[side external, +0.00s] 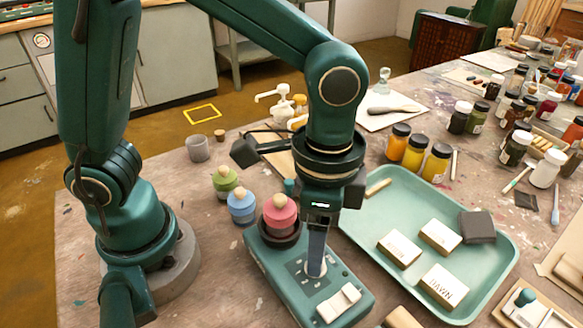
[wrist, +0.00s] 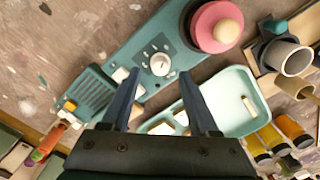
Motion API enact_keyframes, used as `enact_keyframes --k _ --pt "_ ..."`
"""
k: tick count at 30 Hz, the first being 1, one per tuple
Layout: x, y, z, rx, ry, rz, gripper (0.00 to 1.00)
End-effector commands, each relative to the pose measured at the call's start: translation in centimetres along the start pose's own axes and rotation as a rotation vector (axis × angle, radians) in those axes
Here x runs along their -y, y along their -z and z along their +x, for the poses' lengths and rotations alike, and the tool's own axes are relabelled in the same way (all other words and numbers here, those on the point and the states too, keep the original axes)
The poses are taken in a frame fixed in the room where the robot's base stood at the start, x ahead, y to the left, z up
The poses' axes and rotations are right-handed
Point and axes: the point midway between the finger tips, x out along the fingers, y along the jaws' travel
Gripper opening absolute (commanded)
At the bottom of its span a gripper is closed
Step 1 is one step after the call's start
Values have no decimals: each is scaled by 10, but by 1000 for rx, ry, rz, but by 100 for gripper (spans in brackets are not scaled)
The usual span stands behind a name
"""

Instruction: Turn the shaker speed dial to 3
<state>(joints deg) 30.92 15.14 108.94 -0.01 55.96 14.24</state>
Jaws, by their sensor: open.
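The shaker is a teal box (side external: 262,262) on the table, also across the top of the wrist view (wrist: 150,32). A pink jar with a cream knob (side external: 280,213) sits in its dark cup. The pale speed dial (wrist: 160,64) is on its middle panel, with small marks around it too small to read; I cannot tell its setting. A white switch (side external: 338,303) lies near the other end. My gripper (wrist: 159,74) is open, its fingers apart with the dial showing between the tips. In the side view the fingers (side external: 316,262) point down at the dial and hide part of it.
A green tray (side external: 485,285) with several labelled white blocks and a dark block lies right of the shaker. Green (side external: 225,181) and blue (side external: 241,206) jars stand to its left. Yellow and orange jars (side external: 414,153) stand behind the tray. Bare table lies left of the shaker.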

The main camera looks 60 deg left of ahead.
Motion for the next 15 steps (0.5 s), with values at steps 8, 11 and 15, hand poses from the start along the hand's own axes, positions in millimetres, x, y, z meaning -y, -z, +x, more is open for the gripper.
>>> enact_keyframes --k 8,11,15 --pt "0 -1 28 2 -1 -2 61" --pt "0 0 30 0 0 -2 61" --pt "0 0 30 -1 0 -2 61"
